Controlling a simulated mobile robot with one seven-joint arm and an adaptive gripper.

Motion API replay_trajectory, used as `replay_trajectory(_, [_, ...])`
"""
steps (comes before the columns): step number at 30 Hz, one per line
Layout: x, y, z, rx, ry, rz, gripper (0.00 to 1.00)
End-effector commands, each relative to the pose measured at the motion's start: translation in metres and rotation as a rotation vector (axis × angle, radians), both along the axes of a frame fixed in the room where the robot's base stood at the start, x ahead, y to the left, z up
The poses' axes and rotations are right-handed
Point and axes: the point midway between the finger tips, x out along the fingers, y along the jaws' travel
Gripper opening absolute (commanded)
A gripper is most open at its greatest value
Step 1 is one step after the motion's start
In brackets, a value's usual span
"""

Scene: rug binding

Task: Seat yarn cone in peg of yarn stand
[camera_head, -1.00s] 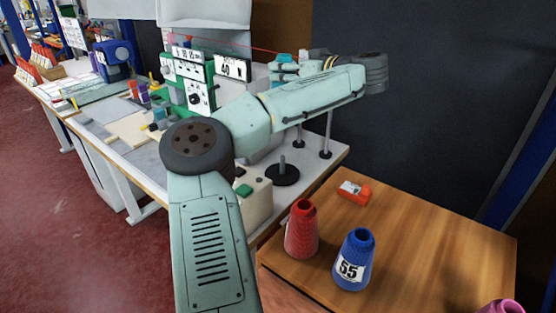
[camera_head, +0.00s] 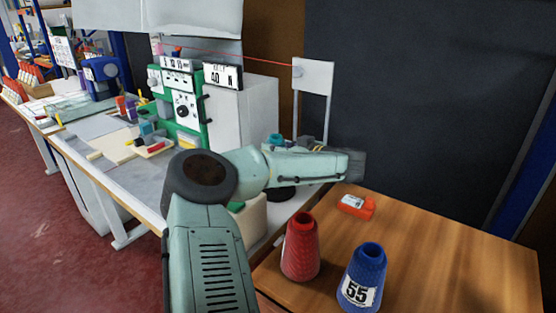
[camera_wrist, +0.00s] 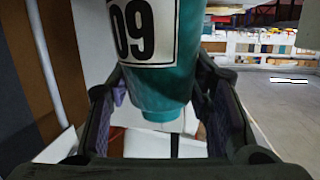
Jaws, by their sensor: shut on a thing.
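My gripper (camera_wrist: 160,72) is shut on a teal yarn cone (camera_wrist: 167,85) with a white "09" label, which fills the middle of the wrist view. The cone's narrower end is toward the bottom of that picture and its other end is cut off at the top. In the head view only a small teal part (camera_head: 276,139) shows behind my forearm, which hides most of the gripper. The yarn stand's dark round base (camera_head: 282,195) shows partly below my arm; its peg is hidden. I cannot tell whether the cone touches the peg.
A red cone (camera_head: 300,250) and a blue cone (camera_head: 362,280) labelled "55" stand on the wooden table (camera_head: 430,250), with an orange-red object (camera_head: 356,206) behind them. The green-fronted machine (camera_head: 182,112) and a white panel on posts (camera_head: 312,78) stand close behind my arm.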

Motion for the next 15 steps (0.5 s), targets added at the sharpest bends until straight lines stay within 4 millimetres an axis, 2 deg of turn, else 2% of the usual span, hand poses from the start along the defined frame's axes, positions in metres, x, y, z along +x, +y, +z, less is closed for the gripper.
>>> replay_trajectory(6, [0.000,0.000,-0.029,0.003,0.000,0.000,0.07])
replay_trajectory(14, [0.000,0.001,-0.037,0.001,-0.002,0.001,0.07])
replay_trajectory(15, [0.000,0.001,-0.038,0.001,-0.001,0.001,0.47])
